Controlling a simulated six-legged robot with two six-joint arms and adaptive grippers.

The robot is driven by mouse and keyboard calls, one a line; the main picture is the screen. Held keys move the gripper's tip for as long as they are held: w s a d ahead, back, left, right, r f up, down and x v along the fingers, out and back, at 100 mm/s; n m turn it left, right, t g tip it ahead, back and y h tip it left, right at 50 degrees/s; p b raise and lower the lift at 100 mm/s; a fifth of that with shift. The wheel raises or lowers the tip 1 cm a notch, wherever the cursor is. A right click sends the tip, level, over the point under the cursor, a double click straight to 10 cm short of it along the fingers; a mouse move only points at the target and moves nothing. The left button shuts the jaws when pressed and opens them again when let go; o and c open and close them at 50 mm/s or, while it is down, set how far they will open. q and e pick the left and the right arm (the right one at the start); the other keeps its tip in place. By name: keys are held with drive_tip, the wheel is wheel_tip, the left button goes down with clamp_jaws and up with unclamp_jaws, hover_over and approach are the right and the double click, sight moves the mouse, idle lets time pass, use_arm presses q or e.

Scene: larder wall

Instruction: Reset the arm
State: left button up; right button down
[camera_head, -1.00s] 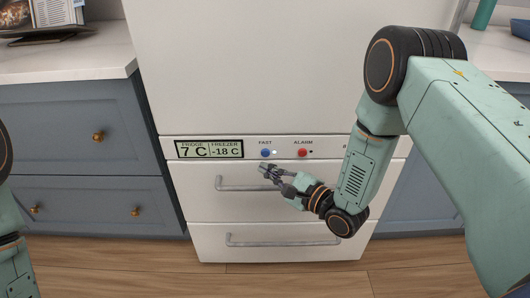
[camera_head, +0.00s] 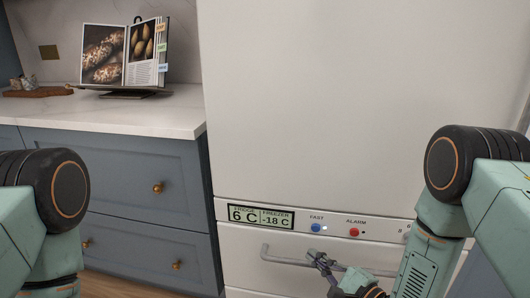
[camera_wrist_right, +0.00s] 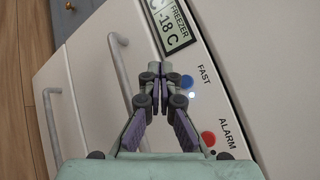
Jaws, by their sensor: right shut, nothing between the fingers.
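My right gripper (camera_head: 318,257) is shut and empty. In the head view it shows just below the blue FAST button (camera_head: 316,228), in front of the upper drawer handle. In the right wrist view its fingertips (camera_wrist_right: 162,72) meet beside the blue button (camera_wrist_right: 187,82), apart from it in the picture. The fridge display (camera_head: 261,216) reads 6 C and -18 C. A small white light beside the FAST button is lit. The red ALARM button (camera_head: 354,232) sits to the right. My left arm shows at the left edge; its gripper is outside the view.
The white fridge-freezer (camera_head: 350,110) fills the middle, with a drawer handle (camera_head: 275,259) near my right gripper. Grey-blue drawers (camera_head: 130,175) stand to the left under a pale counter (camera_head: 150,118). An open cookbook (camera_head: 125,55) stands on that counter.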

drive_tip(key=s+d+f+n+g+h+p, duration=0.1)
drive_tip(key=s+d+f+n+g+h, duration=0.2)
drive_tip(key=s+f+n, duration=0.35)
drive_tip(key=s+d+f+n+g+h, duration=0.1)
drive_tip(key=s+f+n+g+h, duration=0.2)
drive_tip(key=s+f+n+g, duration=0.3)
drive_tip(key=s+d+r+n+g+h+p, duration=0.1)
drive_tip(key=s+n+g+p, duration=0.1)
drive_tip(key=s, duration=0.9)
drive_tip(key=s+d+r+n+g+h+p, duration=0.1)
drive_tip(key=s+n+g+p, duration=0.1)
drive_tip(key=s, duration=0.9)
drive_tip(key=shift+d+r+n+g, duration=0.15)
drive_tip(key=shift+d+n+g, duration=0.15)
drive_tip(key=shift+n+g, duration=0.65)
drive_tip(key=shift+s, duration=0.1)
